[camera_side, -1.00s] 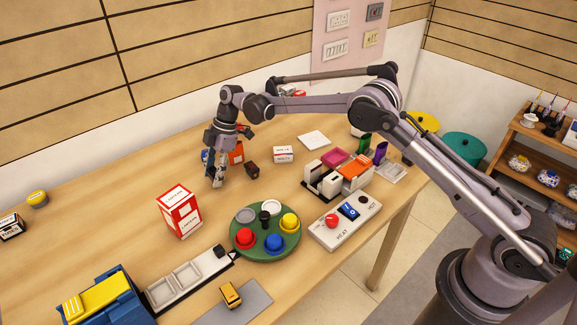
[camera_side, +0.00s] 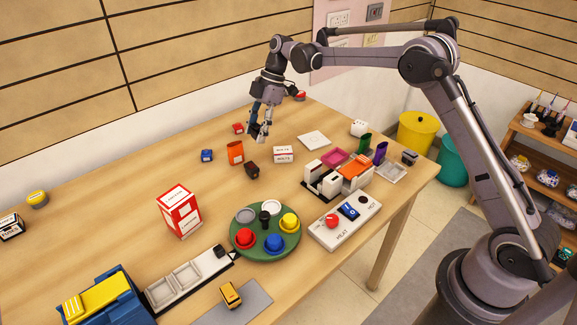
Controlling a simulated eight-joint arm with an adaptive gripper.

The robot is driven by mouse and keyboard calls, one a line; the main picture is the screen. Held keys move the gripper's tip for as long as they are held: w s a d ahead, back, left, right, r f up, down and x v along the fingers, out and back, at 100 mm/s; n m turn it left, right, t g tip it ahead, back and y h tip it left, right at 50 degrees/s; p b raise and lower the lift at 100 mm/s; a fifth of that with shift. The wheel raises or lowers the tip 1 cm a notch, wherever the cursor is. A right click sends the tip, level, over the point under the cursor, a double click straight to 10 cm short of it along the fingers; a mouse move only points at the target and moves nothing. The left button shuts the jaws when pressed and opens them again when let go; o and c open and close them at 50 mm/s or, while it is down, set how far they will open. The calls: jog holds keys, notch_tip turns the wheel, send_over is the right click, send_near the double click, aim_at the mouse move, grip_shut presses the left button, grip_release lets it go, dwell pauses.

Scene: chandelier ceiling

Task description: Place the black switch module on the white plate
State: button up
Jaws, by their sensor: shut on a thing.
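My gripper (camera_side: 261,136) is shut on a small dark thing (camera_side: 254,130), which looks like the black switch module and is partly hidden by the fingers. It is held above the back of the table. The white plate (camera_side: 314,139) lies flat on the table to the right of my gripper, bare on top and apart from the held module.
A white box (camera_side: 284,154), a dark small block (camera_side: 252,170) and an orange box (camera_side: 236,152) stand in front of my gripper. A blue block (camera_side: 207,156) and a red block (camera_side: 238,128) are to its left.

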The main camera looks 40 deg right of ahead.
jog(key=s+d+m+t, duration=0.15)
jog(key=s+d, duration=0.35)
jog(key=d, duration=1)
jog(key=s+d+m, duration=0.2)
jog(key=s+d, duration=0.2)
jog(key=d, duration=1.1)
send_over(310, 140)
jog(key=d, duration=0.2)
jog(key=f, duration=0.6)
jog(key=shift+s+a, duration=0.25)
jog(key=shift+s, duration=0.05)
jog(key=shift+f, duration=2)
jog(key=shift+f, duration=0.1)
jog(key=o, duration=1.1)
jog(key=shift+c, duration=0.2)
